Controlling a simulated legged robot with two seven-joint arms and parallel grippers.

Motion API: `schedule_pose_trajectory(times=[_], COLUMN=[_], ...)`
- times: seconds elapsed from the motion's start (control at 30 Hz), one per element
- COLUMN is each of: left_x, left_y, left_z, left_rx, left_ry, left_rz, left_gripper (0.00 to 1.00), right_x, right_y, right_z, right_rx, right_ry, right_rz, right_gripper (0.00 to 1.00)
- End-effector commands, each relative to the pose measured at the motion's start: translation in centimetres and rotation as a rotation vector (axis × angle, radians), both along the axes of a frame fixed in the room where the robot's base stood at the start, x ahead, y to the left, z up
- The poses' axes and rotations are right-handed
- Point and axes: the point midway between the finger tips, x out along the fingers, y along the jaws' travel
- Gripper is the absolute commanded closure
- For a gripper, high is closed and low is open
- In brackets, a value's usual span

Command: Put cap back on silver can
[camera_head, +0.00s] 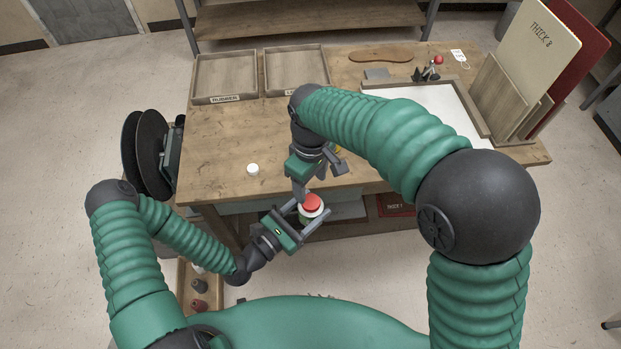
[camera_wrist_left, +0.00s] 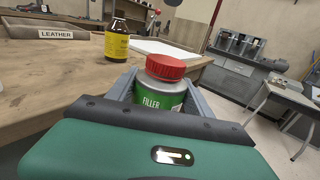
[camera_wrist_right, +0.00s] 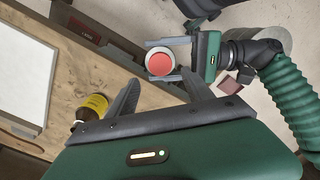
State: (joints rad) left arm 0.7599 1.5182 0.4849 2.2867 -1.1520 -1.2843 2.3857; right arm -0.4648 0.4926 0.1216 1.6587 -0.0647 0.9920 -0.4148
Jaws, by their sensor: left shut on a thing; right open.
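My left gripper (camera_head: 314,213) is shut on the silver can (camera_wrist_left: 161,97), which has a green FILLER label, and holds it roughly upright just off the bench's front edge. A red cap (camera_wrist_left: 165,67) sits level on top of the can; whether it is fully tightened I cannot tell. The cap also shows in the head view (camera_head: 312,202) and from above in the right wrist view (camera_wrist_right: 161,64). My right gripper (camera_head: 320,182) is open and empty close to the can, with the cap beyond and between its fingers in the right wrist view.
On the wooden bench (camera_head: 221,145) stand a brown bottle with a yellow label (camera_wrist_left: 117,41) and a small white object (camera_head: 253,169). Two trays (camera_head: 225,99) and a white board (camera_head: 425,103) lie farther back. The bench's left front is mostly clear.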

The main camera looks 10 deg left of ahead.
Motion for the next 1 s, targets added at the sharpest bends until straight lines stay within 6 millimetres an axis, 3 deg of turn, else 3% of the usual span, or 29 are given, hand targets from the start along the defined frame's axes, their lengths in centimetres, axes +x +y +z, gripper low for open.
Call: schedule_pose_trajectory(times=[0.4,0.77,1.0], left_x=[0.0,0.0,0.0], left_y=[0.0,0.0,0.0], left_z=[0.1,0.1,0.1], left_rx=[-0.001,-0.001,-0.001], left_ry=[-0.002,-0.002,-0.002], left_rz=[0.0,0.0,0.0], left_gripper=[1.0,1.0,1.0], right_x=[-0.1,-0.1,0.0], right_y=[0.0,0.0,0.0], right_z=[-6.5,-7.2,-7.2], right_rx=[-0.002,-0.001,-0.001], right_ry=[0.004,0.001,0.001], right_rz=[0.0,-0.001,-0.001], right_gripper=[0.4,0.4,0.69])
